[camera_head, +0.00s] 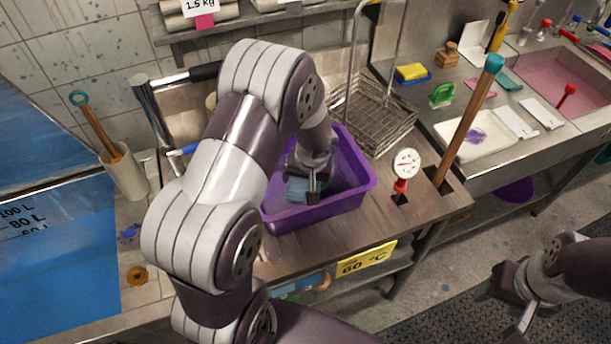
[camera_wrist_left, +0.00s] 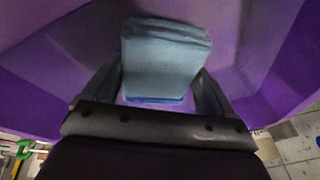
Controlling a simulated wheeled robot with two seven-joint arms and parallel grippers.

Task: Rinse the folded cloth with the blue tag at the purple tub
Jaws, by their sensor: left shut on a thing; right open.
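The purple tub (camera_head: 330,208) stands on the steel counter, and its purple walls (camera_wrist_left: 35,95) fill much of the left wrist view. My left gripper (camera_head: 312,188) is down inside the tub, shut on a folded grey-blue cloth (camera_head: 296,188). In the left wrist view the cloth (camera_wrist_left: 165,55) sits between the two fingers, with a bright blue strip (camera_wrist_left: 155,100) along its near edge. I cannot tell whether the cloth touches the tub floor. My right gripper (camera_head: 513,308) is open and empty above the dark floor mat at the lower right.
A wire basket (camera_head: 375,112) stands behind the tub. A dial thermometer (camera_head: 405,165) and a tall wooden stick (camera_head: 466,125) rise to its right. A blue vat (camera_head: 60,270) and a beige holder (camera_head: 127,175) are at the left. A pink basin (camera_head: 560,80) lies far right.

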